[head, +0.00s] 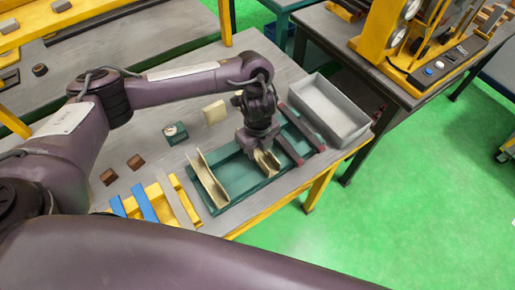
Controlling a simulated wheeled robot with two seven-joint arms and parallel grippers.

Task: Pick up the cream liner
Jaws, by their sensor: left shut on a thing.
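My left gripper (259,149) reaches down over the green tray (234,178) on the grey workbench. It is shut on a cream liner (269,163), a short channel-shaped piece whose upper part the gripper hides. I cannot tell whether this liner still touches the tray. A second, longer cream channel (207,182) lies on the tray to the left of the gripper. My right gripper is not in view.
Dark red bars (301,128) lie on the tray right of the gripper. A grey open bin (329,108) stands beyond. Blue and yellow bars (145,203), small brown blocks (136,162) and a cream block (215,112) sit to the left. A yellow-framed machine (385,40) stands behind.

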